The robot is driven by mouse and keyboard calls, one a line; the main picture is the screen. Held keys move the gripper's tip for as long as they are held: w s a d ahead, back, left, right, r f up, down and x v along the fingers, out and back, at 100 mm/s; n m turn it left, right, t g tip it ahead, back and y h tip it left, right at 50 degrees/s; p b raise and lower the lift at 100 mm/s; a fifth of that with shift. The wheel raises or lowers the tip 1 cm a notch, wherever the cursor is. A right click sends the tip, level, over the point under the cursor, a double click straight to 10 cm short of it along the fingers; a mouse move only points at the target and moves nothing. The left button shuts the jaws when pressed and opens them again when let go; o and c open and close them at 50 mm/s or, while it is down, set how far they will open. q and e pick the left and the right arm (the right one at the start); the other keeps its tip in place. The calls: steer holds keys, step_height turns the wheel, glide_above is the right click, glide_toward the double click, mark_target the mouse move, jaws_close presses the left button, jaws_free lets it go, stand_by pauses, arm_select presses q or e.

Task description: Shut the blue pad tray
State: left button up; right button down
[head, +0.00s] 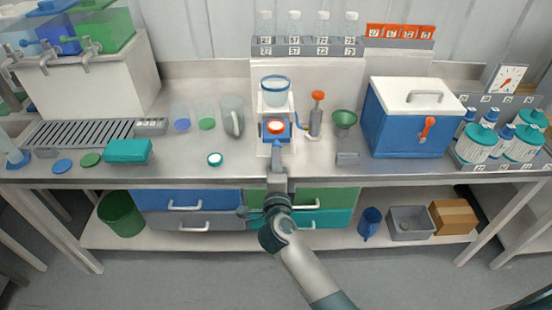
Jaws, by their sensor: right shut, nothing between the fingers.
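The blue pad tray (286,135) sits low in a white stand (264,108) at the middle of the counter. It bears a round orange piece with a pale rim (277,127) and seems to stick out toward me; how far is hard to tell. A clear vessel with a blue rim (275,92) stands above it. My right gripper (277,150) is shut and empty, reaching over the counter's front edge straight in front of the tray. Its fingertips are at or very near the tray's front; I cannot tell whether they touch. My left gripper is not in view.
An orange-topped pump (316,115) and a green funnel (344,119) stand right of the stand, then a blue cooler (410,118). Clear cups and a jug (232,117) stand left. Below the counter are blue (220,199), green, grey and teal drawers.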

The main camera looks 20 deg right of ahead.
mark_target(276, 136)
steer(key=p+x, duration=0.2)
steer(key=x, duration=0.7)
steer(key=shift+w, duration=0.1)
steer(key=shift+d+r, duration=0.1)
steer(key=shift+r, duration=0.1)
steer(key=shift+r, duration=0.1)
